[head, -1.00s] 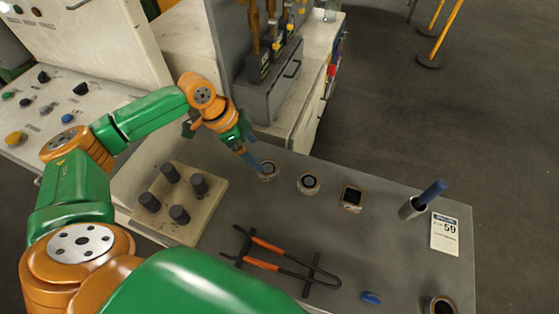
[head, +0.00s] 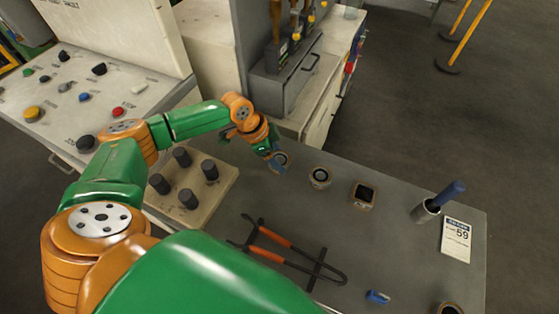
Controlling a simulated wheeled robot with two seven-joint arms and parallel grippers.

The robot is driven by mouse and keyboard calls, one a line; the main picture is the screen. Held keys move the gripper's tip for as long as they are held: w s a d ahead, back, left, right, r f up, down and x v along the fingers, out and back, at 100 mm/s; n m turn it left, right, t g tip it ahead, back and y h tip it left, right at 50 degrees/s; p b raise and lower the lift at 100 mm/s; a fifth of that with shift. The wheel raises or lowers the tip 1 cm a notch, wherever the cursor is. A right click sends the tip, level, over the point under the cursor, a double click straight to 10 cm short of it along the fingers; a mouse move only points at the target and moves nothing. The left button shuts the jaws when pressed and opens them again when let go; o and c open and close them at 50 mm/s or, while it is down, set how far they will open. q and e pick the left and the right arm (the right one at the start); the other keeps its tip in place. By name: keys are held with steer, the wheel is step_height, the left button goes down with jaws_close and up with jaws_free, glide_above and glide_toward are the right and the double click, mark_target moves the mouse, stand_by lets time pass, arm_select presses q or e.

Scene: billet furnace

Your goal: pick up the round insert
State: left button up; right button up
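Two round pieces with dark centres lie in a row on the grey table: one round piece (head: 283,158) at the left end and another round piece (head: 320,177) beside it. A square piece (head: 364,195) with a dark centre follows to the right. Which of them is the round insert is not clear from looks alone. My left gripper (head: 277,163), with bluish fingers, is at the leftmost round piece and partly hides it. Whether its fingers are apart or touch the piece is too small to tell. My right gripper is not in view.
A pale block (head: 190,185) with several dark knobs stands left of the row. Orange-handled tongs (head: 275,240) lie in front. A cup (head: 425,210) with a blue handle, a card (head: 456,240) and a blue object (head: 377,296) are right. A grey cabinet (head: 290,75) stands behind.

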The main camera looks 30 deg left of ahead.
mark_target(286, 158)
arm_select(q)
jaws_close()
steer(key=shift+r, duration=0.1)
steer(key=shift+w+r, duration=0.1)
steer(key=shift+r, duration=0.1)
step_height(286, 158, up, 3)
steer(key=shift+f+b, duration=0.2)
steer(key=shift+b, duration=0.25)
steer(key=s+d+r, duration=0.4)
steer(key=s+r, duration=0.6)
steer(key=s, duration=0.3)
steer(key=shift+s+d, duration=0.15)
steer(key=shift+s, duration=0.05)
